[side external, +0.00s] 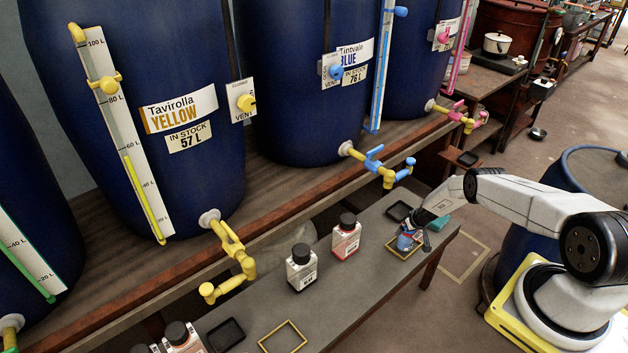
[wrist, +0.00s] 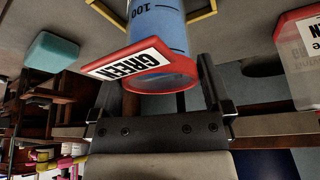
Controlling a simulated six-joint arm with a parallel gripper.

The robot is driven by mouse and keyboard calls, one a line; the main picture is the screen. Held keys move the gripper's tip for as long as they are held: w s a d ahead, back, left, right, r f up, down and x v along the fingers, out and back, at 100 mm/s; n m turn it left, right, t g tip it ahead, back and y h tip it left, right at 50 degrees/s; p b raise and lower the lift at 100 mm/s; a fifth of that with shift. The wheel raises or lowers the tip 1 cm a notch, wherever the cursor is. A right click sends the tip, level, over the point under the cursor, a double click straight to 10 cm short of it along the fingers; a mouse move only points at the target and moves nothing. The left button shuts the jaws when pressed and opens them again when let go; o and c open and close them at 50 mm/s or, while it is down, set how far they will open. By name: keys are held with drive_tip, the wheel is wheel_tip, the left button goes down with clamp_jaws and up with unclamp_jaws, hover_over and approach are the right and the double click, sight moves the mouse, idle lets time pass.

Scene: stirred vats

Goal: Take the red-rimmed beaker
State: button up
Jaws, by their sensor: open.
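The red-rimmed beaker (wrist: 165,75) shows in the wrist view with a red tag reading GREEN at its rim, a blue-looking body and a 100 mark. In the side view the beaker (side external: 404,242) stands within a yellow square outline on the grey bench, partly hidden by my gripper. My gripper (side external: 418,238) is at the beaker from the right. In the wrist view its open fingers (wrist: 158,82) lie on either side of the beaker's rim end. I cannot tell whether either finger touches it.
A teal sponge (side external: 440,222) and a dark tray (side external: 398,211) lie close to the beaker. Two black-capped bottles, one red-labelled (side external: 346,240) and one dark (side external: 301,270), stand to the left. A blue tap (side external: 380,168) overhangs behind. An empty yellow outline (side external: 282,337) marks the near bench.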

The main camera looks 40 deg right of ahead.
drive_tip(key=c, duration=1.1)
drive_tip(key=shift+c, duration=0.2)
drive_tip(key=shift+r, duration=0.15)
wheel_tip(320, 180, up, 10)
idle(0.4)
idle(0.5)
